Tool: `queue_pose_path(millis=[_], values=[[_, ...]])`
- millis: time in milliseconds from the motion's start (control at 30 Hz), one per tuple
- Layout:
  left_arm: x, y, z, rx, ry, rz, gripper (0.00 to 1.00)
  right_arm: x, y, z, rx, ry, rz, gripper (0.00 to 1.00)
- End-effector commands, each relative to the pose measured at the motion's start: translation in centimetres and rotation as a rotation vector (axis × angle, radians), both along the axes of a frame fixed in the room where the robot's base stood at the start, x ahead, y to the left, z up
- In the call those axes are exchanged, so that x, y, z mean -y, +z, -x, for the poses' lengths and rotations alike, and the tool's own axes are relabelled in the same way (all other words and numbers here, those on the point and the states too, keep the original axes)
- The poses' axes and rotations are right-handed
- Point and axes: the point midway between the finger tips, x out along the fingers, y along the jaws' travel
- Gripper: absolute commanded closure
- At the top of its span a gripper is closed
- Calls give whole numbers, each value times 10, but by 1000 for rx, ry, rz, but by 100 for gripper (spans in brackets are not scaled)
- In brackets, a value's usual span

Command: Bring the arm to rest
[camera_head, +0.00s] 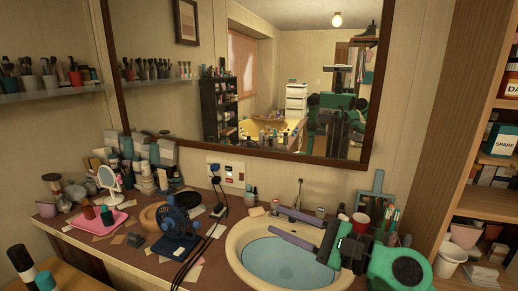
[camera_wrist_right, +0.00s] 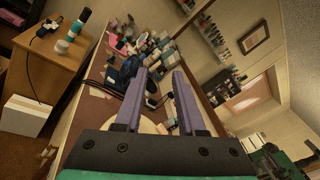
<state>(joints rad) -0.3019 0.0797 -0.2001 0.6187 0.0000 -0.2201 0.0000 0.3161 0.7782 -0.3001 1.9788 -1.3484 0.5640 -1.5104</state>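My right gripper (camera_head: 274,221) reaches in from the right in the head view. It hangs over the washbasin (camera_head: 238,264) and points left. Its two purple-grey fingers are spread apart with nothing between them. The right wrist view also shows the open fingers (camera_wrist_right: 159,74), with the cluttered counter beyond. The basin holds pale blue water, partly hidden by my arm. My left gripper is not in view.
A blue fan-like device (camera_head: 178,222) stands left of the basin, near a pink tray (camera_head: 100,222). A red cup (camera_head: 360,222) and a brush holder stand behind my arm. A large mirror (camera_head: 240,149) hangs behind. Open shelves (camera_head: 478,204) stand at right.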

Motion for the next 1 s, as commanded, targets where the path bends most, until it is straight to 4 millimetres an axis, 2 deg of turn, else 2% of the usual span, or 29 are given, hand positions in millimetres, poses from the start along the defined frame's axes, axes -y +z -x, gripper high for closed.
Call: queue_pose_path(millis=[33,67,100,167,200,267,300,367,400,467,500,600,700,900,1000], values=[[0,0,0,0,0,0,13,7,25,-1,-137,-52,-327,61],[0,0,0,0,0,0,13,19,37,-5,-231,-90,-534,61],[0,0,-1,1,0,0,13,43,46,-12,-365,-146,-808,61],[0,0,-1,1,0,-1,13,88,37,-24,-573,-240,-1219,61],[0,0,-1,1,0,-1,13,119,18,-31,-711,-315,-1490,61],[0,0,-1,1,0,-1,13,159,-25,-32,-885,-433,-1848,61],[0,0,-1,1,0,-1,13,178,-57,-28,-981,-517,-2059,61],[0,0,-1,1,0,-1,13,198,-107,-14,-1095,-649,-2341,61],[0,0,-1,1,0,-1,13,206,-139,-1,-1151,-743,-2506,61],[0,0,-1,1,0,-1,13,212,-179,20,-1206,-880,-2713,61],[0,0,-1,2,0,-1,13,213,-201,35,1159,913,2670,61],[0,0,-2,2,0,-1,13,208,-246,73,980,937,2413,61],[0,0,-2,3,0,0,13,199,-279,110,825,961,2202,61],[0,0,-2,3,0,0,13,173,-319,186,557,1013,1844,61],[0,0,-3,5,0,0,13,173,-359,176,549,1032,1840,61]])
